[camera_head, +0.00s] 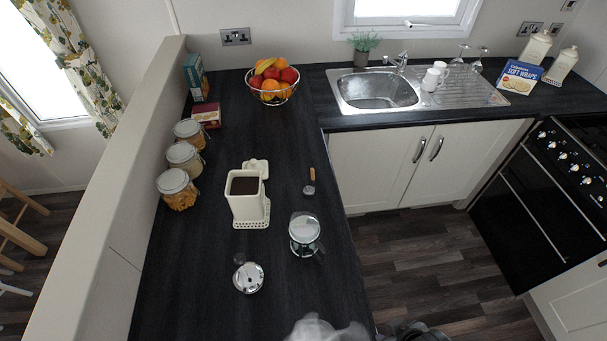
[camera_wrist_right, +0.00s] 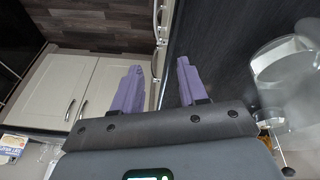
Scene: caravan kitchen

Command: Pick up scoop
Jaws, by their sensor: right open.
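The scoop (camera_head: 309,189) lies on the dark worktop in the head view. It has a light wooden handle and a small metal bowl, and sits to the right of the open cream canister (camera_head: 247,208), which holds dark brown grounds. I cannot make the scoop out in the right wrist view. My right gripper (camera_wrist_right: 157,82) shows there with two purple fingers apart and nothing between them, beside the worktop's edge. A glass press jug (camera_head: 304,229) stands nearer than the scoop; a clear glass vessel also shows in the right wrist view (camera_wrist_right: 283,75). My left gripper is not in view.
A metal press lid (camera_head: 248,278) lies on the near worktop. The canister's cream lid (camera_head: 256,167) lies behind the canister. Several food jars (camera_head: 184,156) line the left wall, and a fruit bowl (camera_head: 272,93) stands at the back. The worktop's right edge drops to the floor.

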